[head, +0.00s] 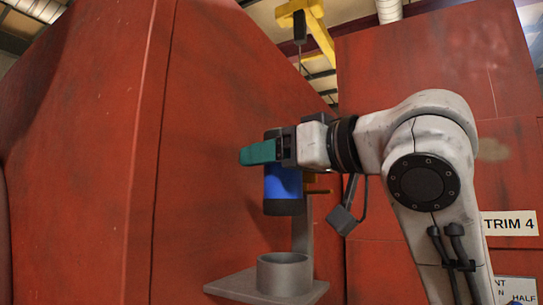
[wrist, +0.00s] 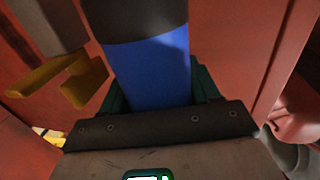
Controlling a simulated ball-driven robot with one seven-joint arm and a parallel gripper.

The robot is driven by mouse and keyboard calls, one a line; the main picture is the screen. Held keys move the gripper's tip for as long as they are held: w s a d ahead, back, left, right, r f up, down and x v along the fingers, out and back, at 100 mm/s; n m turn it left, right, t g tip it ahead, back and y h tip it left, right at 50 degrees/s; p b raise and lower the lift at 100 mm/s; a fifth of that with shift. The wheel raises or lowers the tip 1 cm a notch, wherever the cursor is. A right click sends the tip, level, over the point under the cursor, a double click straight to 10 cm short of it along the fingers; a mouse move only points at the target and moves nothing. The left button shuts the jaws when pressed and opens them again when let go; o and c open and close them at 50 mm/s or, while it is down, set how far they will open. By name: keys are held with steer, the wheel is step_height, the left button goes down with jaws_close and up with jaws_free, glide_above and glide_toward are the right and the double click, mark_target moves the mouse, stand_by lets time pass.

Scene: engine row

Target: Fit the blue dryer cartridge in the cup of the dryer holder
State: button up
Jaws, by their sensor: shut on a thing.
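The blue dryer cartridge (head: 283,183) is a blue cylinder with dark ends, held upright in my gripper (head: 262,152). The gripper's teal fingers are shut on its upper part. In the wrist view the cartridge (wrist: 150,70) stands between the fingers, which are partly hidden behind the gripper's dark front edge. The dryer holder (head: 303,225) is a grey upright post on a flat plate with a round open cup (head: 284,272). The cartridge hangs above the cup, its lower end clear of the rim. The inside of the cup is mostly hidden.
Large red engine housings (head: 220,90) stand behind and to the left, close to the holder. A brass-coloured bracket (head: 318,192) juts from the post near the cartridge; it also shows in the wrist view (wrist: 80,82). A yellow hoist (head: 315,25) hangs above. A TRIM 4 sign (head: 510,224) is at right.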

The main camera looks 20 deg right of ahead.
mark_target(273, 189)
steer(key=shift+f+b, duration=1.4)
steer(key=shift+f, duration=0.8)
steer(key=shift+f+b, duration=1.5)
steer(key=shift+f, duration=0.95)
steer(key=o, duration=1.3)
steer(key=shift+s, duration=0.1)
steer(key=shift+d, duration=0.1)
steer(key=b+v, duration=0.1)
steer(key=v, duration=0.4)
steer(key=b+v, duration=0.1)
steer(key=v, duration=0.4)
steer(key=shift+s, duration=0.45)
